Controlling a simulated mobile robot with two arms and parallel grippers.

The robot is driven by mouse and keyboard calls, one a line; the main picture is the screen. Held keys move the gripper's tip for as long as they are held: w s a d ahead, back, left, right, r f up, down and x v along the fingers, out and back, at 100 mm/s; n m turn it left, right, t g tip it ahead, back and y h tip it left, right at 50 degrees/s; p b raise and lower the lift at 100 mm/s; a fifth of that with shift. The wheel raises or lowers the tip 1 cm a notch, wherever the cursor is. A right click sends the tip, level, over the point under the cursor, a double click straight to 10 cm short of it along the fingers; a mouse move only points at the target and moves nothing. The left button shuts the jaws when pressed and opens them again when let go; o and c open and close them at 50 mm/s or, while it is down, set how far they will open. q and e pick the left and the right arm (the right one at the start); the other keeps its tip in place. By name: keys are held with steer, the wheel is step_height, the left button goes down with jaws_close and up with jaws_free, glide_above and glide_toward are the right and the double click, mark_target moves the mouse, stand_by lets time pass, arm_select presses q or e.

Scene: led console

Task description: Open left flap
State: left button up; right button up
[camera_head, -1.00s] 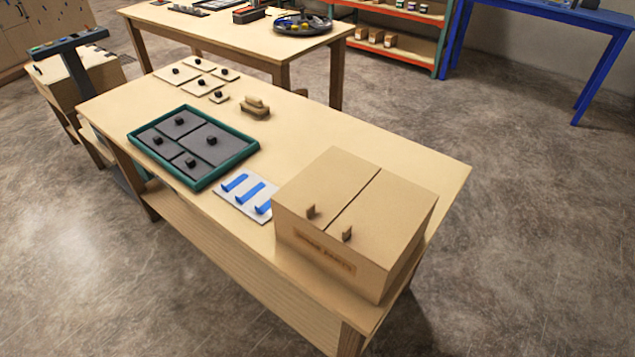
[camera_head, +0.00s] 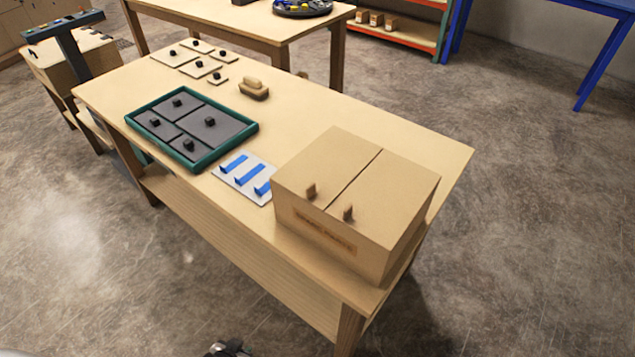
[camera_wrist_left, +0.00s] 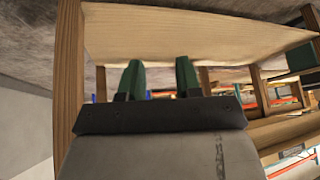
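A light wooden box stands at the near right end of the table, with a label on its front (camera_head: 325,236). Its top has two flaps lying flat and shut, split by a dark seam. The left flap (camera_head: 328,160) has a small brown handle (camera_head: 310,191) near its front edge. The right flap (camera_head: 388,192) has a similar handle (camera_head: 348,212). My left gripper (camera_wrist_left: 158,80) shows two green fingers apart with nothing between them. In the head view only a dark bit of my arm shows at the bottom edge, well below the box. My right gripper is not seen.
On the table (camera_head: 400,122) are a green-rimmed tray (camera_head: 203,163) with dark panels, a white plate (camera_head: 226,178) with blue strips, and a small wooden piece (camera_head: 254,92). The left wrist view faces a wooden panel (camera_wrist_left: 190,38) and legs. Floor before the table is clear.

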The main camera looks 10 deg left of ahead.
arm_select(q)
steer(key=w+d+r+t+h+b, duration=0.1)
steer(key=w+d+r+t, duration=0.25)
steer(key=w+r, duration=0.9)
steer(key=m+t+h+b, duration=0.2)
steer(key=m+t+h, duration=0.2)
steer(key=t+h, duration=0.25)
glide_toward(315, 184)
steer(key=w, duration=0.2)
steer(key=shift+g+h, duration=0.4)
steer(key=shift+h, duration=0.05)
steer(key=x, duration=0.4)
steer(key=p+x, duration=0.1)
steer(key=x, duration=0.4)
steer(key=shift+w+f, duration=0.1)
steer(key=shift+f, duration=0.15)
jaws_close()
